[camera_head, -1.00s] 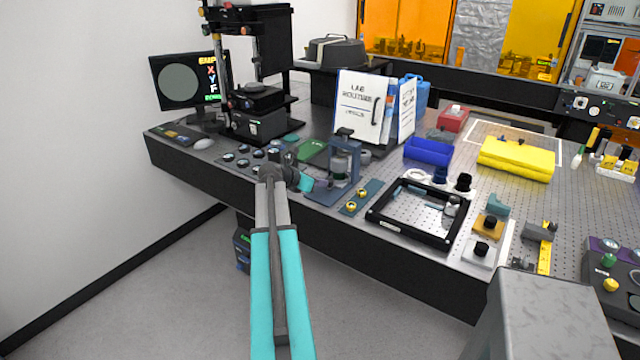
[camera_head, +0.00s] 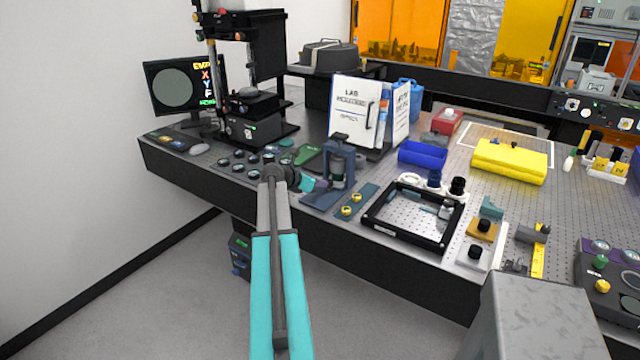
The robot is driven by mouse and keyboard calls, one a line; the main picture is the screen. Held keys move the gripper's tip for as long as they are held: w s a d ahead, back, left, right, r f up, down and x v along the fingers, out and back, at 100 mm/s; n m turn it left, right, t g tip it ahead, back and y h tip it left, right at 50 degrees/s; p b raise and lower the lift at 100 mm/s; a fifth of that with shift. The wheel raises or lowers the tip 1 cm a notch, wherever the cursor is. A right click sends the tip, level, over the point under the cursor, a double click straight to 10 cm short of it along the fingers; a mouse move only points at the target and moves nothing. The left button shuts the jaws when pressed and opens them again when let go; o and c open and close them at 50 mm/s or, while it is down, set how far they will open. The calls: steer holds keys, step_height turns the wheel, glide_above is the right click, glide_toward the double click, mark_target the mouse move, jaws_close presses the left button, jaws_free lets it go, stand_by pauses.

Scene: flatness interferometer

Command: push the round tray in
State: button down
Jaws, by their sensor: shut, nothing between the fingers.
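The interferometer (camera_head: 245,128) stands at the table's back left, a black column over a dark base. A dark round tray-like part (camera_head: 257,102) sits low on it, under the upper head; I cannot tell how far out it is. My gripper (camera_head: 307,184) is at the table's front edge, to the right of and nearer than the interferometer, apart from it. Its teal end is small and partly hidden by my own wrist; it is shut and holds nothing I can see. A blue-grey stand (camera_head: 338,165) is just right of it.
Several small round dark parts (camera_head: 238,155) lie between my wrist and the interferometer. A binder (camera_head: 355,108) and a black-framed plate (camera_head: 412,215) are to the right. Floor left of the table is clear.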

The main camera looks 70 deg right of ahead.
steer(key=shift+w+a, duration=0.15)
steer(key=shift+a, duration=0.45)
steer(key=a, duration=0.1)
steer(key=w+a, duration=0.1)
steer(key=a, duration=0.1)
steer(key=shift+w+r+p, duration=0.15)
steer(key=shift+w+p, duration=0.1)
steer(key=shift+p, duration=0.15)
steer(key=b+v, duration=0.2)
steer(key=v, duration=0.7)
steer(key=shift+r, duration=0.2)
steer(key=shift+w+a, duration=0.15)
